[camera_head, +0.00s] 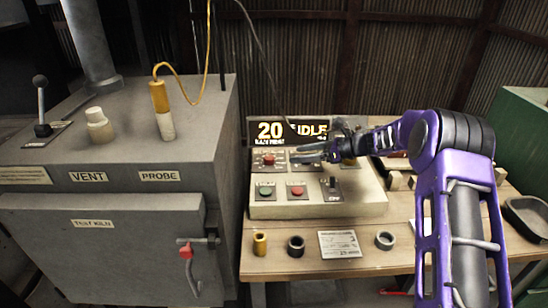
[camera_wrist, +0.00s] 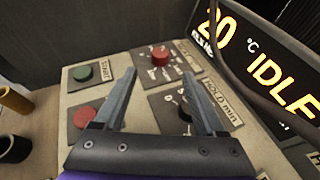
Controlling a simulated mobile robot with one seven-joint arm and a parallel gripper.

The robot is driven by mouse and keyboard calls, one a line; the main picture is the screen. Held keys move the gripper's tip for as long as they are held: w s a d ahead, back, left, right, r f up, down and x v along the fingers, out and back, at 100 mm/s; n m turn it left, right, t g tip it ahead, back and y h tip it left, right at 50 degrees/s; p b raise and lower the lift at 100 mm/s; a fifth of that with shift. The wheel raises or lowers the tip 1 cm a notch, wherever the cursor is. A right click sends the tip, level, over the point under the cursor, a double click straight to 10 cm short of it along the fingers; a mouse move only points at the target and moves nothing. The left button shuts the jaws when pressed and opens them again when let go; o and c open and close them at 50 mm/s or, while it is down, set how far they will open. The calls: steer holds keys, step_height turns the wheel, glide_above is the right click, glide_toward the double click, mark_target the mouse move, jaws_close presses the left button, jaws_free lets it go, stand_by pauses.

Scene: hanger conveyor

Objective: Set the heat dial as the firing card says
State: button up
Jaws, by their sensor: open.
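The control panel (camera_head: 310,208) stands on the wooden bench. A red knob (camera_head: 268,160) with marks around it sits at its upper left. I take it for the heat dial, but its label is not readable. In the wrist view the red knob (camera_wrist: 160,57) shows just beyond and between my fingertips. My gripper (camera_head: 303,153) is open and empty, to the right of the knob; its fingers (camera_wrist: 160,74) appear apart from it. The firing card (camera_head: 340,244) lies on the bench in front of the panel; its text is too small to read.
A black knob (camera_wrist: 184,110) marked "HOLD min" is partly hidden by my right finger. A green button (camera_head: 265,191) and red button (camera_head: 297,191) sit near a small lever (camera_head: 332,184). The display (camera_head: 290,131) reads 20 and IDLE. The kiln (camera_head: 110,240) stands left.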

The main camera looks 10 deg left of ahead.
mark_target(272, 158)
steer(key=x, duration=1)
steer(key=shift+w, duration=0.1)
jaws_close()
